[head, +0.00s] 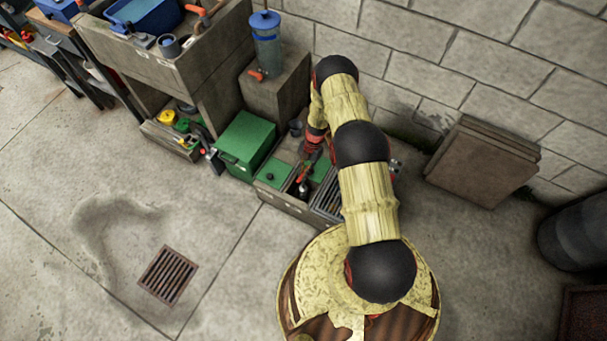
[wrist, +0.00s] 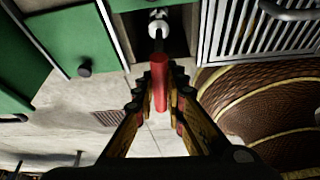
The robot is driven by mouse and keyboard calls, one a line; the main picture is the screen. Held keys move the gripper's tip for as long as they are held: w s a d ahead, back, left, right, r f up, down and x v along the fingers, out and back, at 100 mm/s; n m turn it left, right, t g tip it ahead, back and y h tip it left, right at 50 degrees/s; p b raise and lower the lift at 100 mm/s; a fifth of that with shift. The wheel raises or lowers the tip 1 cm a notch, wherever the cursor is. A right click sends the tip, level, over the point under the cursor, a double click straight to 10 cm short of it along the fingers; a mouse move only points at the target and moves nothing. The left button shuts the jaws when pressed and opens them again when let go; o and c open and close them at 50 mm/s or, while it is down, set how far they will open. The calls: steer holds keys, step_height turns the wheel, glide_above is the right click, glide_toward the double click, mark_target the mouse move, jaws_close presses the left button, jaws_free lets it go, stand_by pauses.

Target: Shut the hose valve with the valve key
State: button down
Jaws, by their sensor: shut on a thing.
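My gripper (wrist: 160,82) is shut on the red handle of the valve key (wrist: 161,92) in the wrist view. A dark shaft runs from the handle to a pale metal fitting (wrist: 158,17), perhaps the hose valve, in a dark open slot between a green lid and a slatted grate. I cannot tell whether the key is seated on the fitting or just in front of it. In the head view my gripper (head: 312,150) is over the low grey pit box, with some red of the key (head: 302,177) below it. The valve is not clear there.
A green box (head: 246,140) stands left of the pit box (head: 292,208). A concrete block with a blue-lidded canister (head: 267,45) is behind. Brown slabs (head: 482,163) lean on the wall at right. A floor drain (head: 167,275) lies in the open floor at left.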

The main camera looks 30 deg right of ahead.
steer(key=shift+f, duration=1.7)
stand_by(1.0)
steer(key=shift+s+m+t+h, duration=0.1)
steer(key=shift+m+t+h, duration=0.6)
steer(key=shift+m, duration=2.55)
steer(key=shift+s+m+t+h, duration=0.1)
steer(key=shift+m+t, duration=1.35)
steer(key=shift+m, duration=1.85)
steer(key=shift+s+m+t+h, duration=0.2)
steer(key=shift+m+t, duration=0.85)
steer(key=shift+m, duration=2.2)
steer(key=shift+w, duration=0.1)
steer(key=shift+r+p, duration=0.1)
steer(key=shift+p, duration=0.3)
